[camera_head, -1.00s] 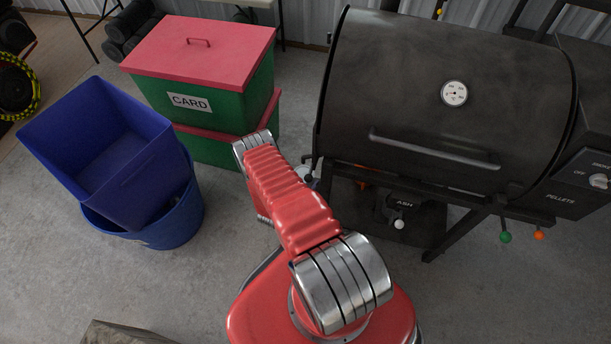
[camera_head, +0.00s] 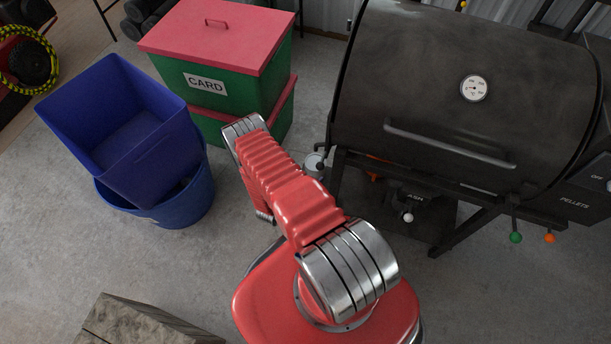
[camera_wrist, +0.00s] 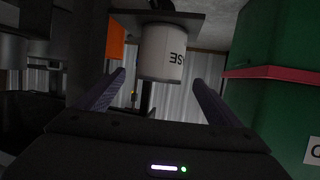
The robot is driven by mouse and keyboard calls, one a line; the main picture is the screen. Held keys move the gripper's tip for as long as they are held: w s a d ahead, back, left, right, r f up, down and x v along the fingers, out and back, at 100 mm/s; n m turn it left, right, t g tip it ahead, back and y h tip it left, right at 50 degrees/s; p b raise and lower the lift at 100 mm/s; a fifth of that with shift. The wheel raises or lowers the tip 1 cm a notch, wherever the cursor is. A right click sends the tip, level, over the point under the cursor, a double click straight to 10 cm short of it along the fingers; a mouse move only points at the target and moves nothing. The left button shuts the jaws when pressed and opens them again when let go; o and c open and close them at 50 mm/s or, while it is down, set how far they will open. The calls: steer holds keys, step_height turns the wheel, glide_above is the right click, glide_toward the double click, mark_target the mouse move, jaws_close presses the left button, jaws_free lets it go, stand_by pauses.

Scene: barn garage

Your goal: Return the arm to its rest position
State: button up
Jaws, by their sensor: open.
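My red, ribbed arm (camera_head: 290,195) is folded over my red base in the head view, reaching away toward the gap between the green box and the grill. My gripper is hidden there behind the arm. In the wrist view my gripper (camera_wrist: 158,82) is open, its two dark fingers well apart with nothing held. A white bucket (camera_wrist: 161,55) with partly visible letters shows beyond and between the fingers, under a dark plate. A pale bucket (camera_head: 314,163) also shows beside the arm at the grill's left end in the head view.
A black grill (camera_head: 440,100) stands close on the right. Stacked green boxes with red lids (camera_head: 215,35) stand behind, left of it. Blue bins (camera_head: 120,135) stand left. A wooden block (camera_head: 135,325) lies at front left. Concrete floor (camera_head: 60,235) is free at left.

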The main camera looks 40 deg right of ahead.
stand_by(0.4)
steer(key=s+a+f+n+g+y, duration=0.2)
steer(key=a+f+n+y, duration=0.1)
steer(key=a+f+y, duration=0.6)
steer(key=w+a+r+n+g+y, duration=0.1)
steer(key=w+a+r+n+y, duration=0.15)
steer(key=a+r, duration=0.65)
steer(key=w+a+r+n+y, duration=0.2)
steer(key=w+a+r+y, duration=0.3)
steer(key=r, duration=0.9)
steer(key=s+a+r+n+t+h, duration=0.1)
steer(key=s+r, duration=0.5)
steer(key=r, duration=1.1)
steer(key=s+a+r+n+t+h, duration=0.1)
steer(key=s+r, duration=0.5)
steer(key=r, duration=1.2)
steer(key=s+a+r+n+t+h, duration=0.1)
steer(key=s+a+r+n, duration=0.3)
steer(key=r, duration=1.4)
steer(key=shift+s+a+n+t, duration=0.2)
steer(key=shift+s+n+t, duration=0.6)
steer(key=shift+s, duration=0.7)
